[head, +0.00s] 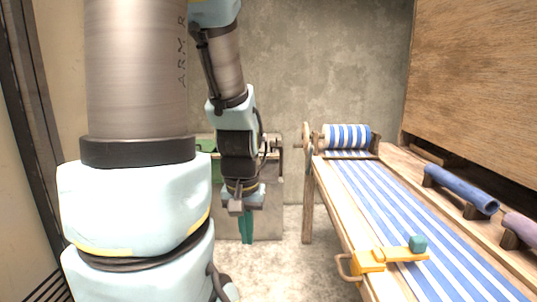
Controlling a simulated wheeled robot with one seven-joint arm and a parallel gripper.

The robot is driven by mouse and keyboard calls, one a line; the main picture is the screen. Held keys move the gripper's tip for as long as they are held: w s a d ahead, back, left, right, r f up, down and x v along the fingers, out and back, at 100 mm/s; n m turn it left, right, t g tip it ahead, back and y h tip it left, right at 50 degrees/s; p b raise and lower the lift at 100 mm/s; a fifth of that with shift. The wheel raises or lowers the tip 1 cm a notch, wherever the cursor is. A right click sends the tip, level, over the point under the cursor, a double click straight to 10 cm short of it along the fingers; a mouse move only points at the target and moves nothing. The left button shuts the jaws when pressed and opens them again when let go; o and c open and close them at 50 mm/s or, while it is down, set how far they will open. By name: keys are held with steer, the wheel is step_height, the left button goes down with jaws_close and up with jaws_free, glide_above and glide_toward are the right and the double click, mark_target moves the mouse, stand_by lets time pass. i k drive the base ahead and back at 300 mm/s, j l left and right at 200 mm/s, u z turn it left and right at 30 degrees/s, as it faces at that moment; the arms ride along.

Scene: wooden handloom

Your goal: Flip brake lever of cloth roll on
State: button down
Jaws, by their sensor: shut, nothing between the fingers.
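The blue-and-white striped cloth roll (345,138) sits at the far end of the wooden loom, with a wooden wheel (306,137) at its left end. A thin rod or handle sticks out left of the wheel. I cannot tell for certain which part is the brake lever. My gripper (246,228) hangs pointing down, left of the loom and apart from it. Its teal fingers look shut with nothing between them. My arm covers much of the left of the view.
An orange clamp-like part with a teal knob (418,243) and a curved handle sits on the loom's near left edge. Blue (461,190) and purple rolls lie along the right side. A grey bench with a green box (206,145) stands behind my gripper. Floor shows left of the loom.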

mark_target(311, 148)
steer(key=i+j+u, duration=0.1)
steer(key=i+u, duration=0.25)
steer(key=i, duration=0.15)
steer(key=i+u, duration=0.4)
steer(key=i+l, duration=0.1)
steer(key=i, duration=0.2)
steer(key=i+l, duration=0.1)
steer(key=i, duration=0.25)
